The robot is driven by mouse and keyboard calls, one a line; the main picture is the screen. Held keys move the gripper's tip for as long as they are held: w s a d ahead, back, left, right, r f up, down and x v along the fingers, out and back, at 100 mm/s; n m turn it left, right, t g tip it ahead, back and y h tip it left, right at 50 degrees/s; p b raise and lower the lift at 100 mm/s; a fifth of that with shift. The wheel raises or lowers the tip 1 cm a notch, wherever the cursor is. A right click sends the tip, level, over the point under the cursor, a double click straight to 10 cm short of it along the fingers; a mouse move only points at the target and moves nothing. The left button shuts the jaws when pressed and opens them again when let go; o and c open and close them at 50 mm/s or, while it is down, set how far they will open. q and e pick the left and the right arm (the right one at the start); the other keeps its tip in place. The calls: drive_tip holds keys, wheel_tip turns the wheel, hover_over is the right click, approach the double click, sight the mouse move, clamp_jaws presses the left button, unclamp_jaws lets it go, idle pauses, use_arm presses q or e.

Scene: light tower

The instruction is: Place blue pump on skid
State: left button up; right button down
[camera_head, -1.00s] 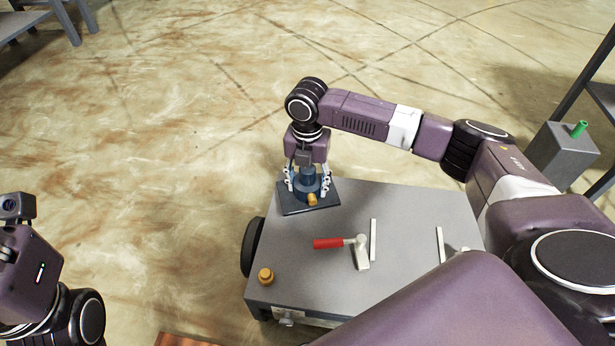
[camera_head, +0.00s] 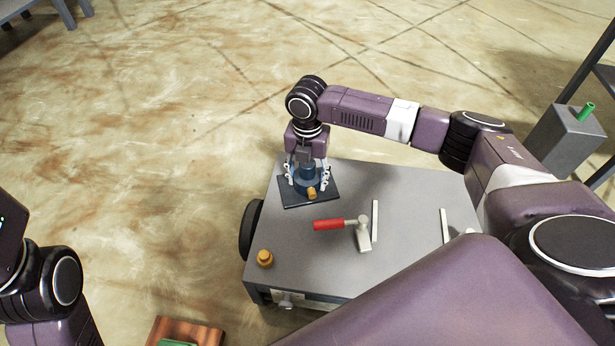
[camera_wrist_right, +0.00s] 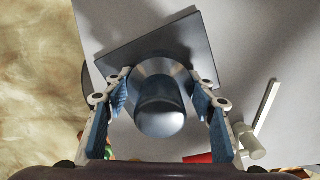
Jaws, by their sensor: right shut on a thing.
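The blue pump (camera_head: 307,180) is a short blue cylinder with an orange fitting, on a dark square plate (camera_head: 293,199). My right gripper (camera_head: 308,178) points down with its fingers around the pump, shut on it. The wrist view shows the blue fingers on both sides of the pump's rounded body (camera_wrist_right: 160,108). Pump and plate are over the far left corner of the grey cart top (camera_head: 300,280), which may be the skid. I cannot tell whether the plate touches it. Only part of my left arm shows at the left edge; its gripper is out of view.
On the cart top are a red-handled tool (camera_head: 329,225), two pale bars (camera_head: 375,220) (camera_head: 444,226) and an orange knob (camera_head: 265,258). A wooden tray (camera_head: 210,335) is at the bottom edge. A grey box with a green top piece (camera_head: 587,111) stands right.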

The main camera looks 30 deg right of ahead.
drive_tip(key=c, duration=0.9)
unclamp_jaws()
